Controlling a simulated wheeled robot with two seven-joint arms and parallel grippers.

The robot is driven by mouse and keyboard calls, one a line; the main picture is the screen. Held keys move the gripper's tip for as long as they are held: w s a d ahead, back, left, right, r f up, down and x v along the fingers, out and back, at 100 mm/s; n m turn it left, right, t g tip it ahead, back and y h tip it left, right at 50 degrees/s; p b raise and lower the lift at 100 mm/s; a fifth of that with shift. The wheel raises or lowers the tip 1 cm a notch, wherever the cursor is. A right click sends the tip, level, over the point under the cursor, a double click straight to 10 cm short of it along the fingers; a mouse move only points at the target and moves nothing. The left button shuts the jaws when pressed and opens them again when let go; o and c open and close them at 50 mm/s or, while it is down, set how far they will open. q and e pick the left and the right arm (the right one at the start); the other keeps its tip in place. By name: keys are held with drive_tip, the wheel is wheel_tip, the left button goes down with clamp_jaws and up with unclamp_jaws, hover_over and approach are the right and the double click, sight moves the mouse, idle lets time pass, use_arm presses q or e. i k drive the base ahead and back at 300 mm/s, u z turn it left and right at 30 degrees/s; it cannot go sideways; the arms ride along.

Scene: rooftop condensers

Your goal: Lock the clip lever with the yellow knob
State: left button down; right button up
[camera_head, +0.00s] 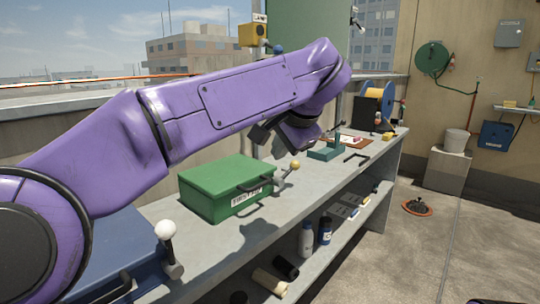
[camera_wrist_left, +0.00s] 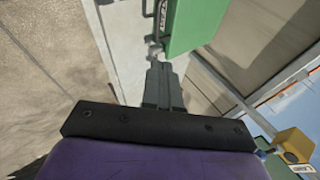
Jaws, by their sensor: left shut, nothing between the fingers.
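The lever with the yellow knob (camera_head: 294,165) stands up from a metal clip at the front right of the green box (camera_head: 212,194), on the bench. My left gripper (camera_head: 270,131) is above and behind the knob in the head view, partly hidden by my purple wrist. In the left wrist view, its two grey fingers (camera_wrist_left: 158,66) are together and empty, pointing towards the green box (camera_wrist_left: 188,22). A small grey metal part (camera_wrist_left: 154,47) shows just beyond the fingertips; the yellow knob cannot be made out there. My right gripper is not in view.
A blue case (camera_head: 115,250) with a white-knobbed lever (camera_head: 166,231) stands at the near left. A teal clamp (camera_head: 325,151) and a cable spool (camera_head: 376,103) stand farther along the bench (camera_head: 262,240). Bottles (camera_head: 306,238) stand on the lower shelf. The floor at right is mostly clear.

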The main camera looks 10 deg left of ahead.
sight(287, 171)
drive_tip(key=k, duration=1)
